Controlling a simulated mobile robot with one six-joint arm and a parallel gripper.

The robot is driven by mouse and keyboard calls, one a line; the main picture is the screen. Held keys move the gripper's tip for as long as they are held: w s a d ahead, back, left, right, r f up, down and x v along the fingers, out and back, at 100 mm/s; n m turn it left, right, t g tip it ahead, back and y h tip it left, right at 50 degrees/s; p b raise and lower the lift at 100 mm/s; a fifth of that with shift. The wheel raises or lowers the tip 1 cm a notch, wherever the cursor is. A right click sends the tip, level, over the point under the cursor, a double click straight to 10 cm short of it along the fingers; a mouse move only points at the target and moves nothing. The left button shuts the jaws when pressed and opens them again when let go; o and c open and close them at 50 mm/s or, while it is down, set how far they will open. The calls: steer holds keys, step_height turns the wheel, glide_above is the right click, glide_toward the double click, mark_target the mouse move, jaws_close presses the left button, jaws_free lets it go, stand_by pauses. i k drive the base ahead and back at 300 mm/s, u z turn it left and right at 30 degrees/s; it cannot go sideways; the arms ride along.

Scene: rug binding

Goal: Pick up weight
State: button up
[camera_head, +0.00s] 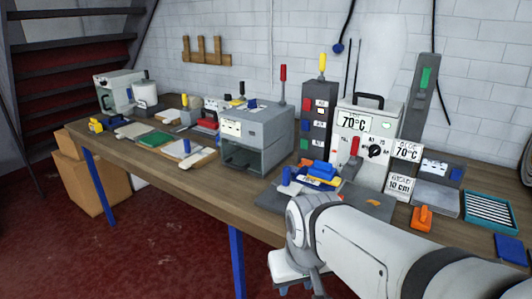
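I cannot tell for sure which thing is the weight. Several small pieces with handles or knobs stand on the long wooden workbench (190,180). A small orange block with a raised grip (422,217) lies to the right, behind my forearm. My white arm reaches in from the lower right. My gripper (296,282) hangs in front of the bench at the bottom, partly hidden by my wrist. Its fingers are not clear, and I see nothing held in it.
A grey box-shaped machine (262,128) stands mid-bench. A white unit marked 70°C (375,150) stands right of it. Cardboard boxes (88,185) sit under the bench's left end.

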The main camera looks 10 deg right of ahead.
mark_target(321, 170)
steer(key=i, duration=0.95)
steer(key=z, duration=0.45)
